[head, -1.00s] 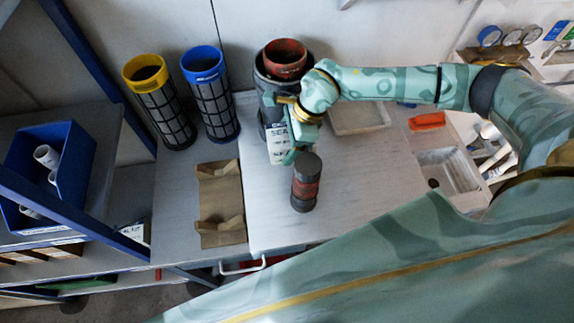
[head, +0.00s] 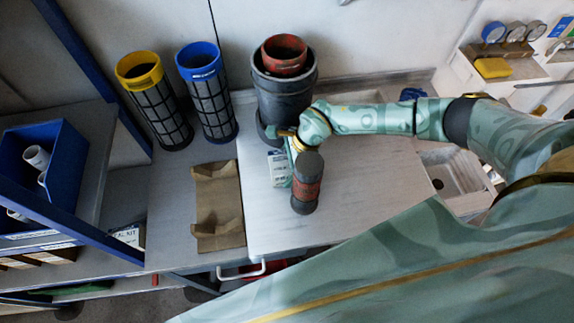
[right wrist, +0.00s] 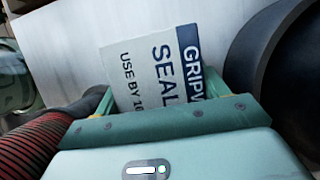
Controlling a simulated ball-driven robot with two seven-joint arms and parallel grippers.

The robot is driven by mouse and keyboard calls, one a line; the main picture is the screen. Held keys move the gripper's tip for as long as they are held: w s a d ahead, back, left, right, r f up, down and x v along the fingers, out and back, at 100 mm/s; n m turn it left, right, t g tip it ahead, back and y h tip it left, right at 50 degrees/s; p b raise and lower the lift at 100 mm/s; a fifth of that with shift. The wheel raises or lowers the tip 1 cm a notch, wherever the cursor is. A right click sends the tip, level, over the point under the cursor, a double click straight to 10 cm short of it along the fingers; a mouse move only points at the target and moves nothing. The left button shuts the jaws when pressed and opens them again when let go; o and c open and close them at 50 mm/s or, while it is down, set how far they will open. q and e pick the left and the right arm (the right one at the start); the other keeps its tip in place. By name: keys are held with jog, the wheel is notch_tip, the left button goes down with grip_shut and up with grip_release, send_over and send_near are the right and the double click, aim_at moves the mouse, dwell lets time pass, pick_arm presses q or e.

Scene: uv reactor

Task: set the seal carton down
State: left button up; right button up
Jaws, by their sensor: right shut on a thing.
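The seal carton (head: 279,168) is a small pale box with dark print, beside the dark bucket on the white worktop (head: 380,190). My right gripper (head: 290,165) is shut on it and partly hides it in the head view. In the right wrist view the carton (right wrist: 150,68) sits between the fingers, its white face and blue band showing "SEAL". It appears at or just above the worktop; I cannot tell whether it touches. My left gripper is not in view.
A dark bucket (head: 283,90) holding a red pot (head: 284,55) stands behind the carton. A dark cylinder with a red band (head: 306,185) stands close in front. Brown folded card (head: 218,205) lies left. A sink (head: 452,172) is at right. The worktop's middle right is clear.

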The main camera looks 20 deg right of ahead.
jog(key=shift+f, duration=0.1)
jog(key=o, duration=0.9)
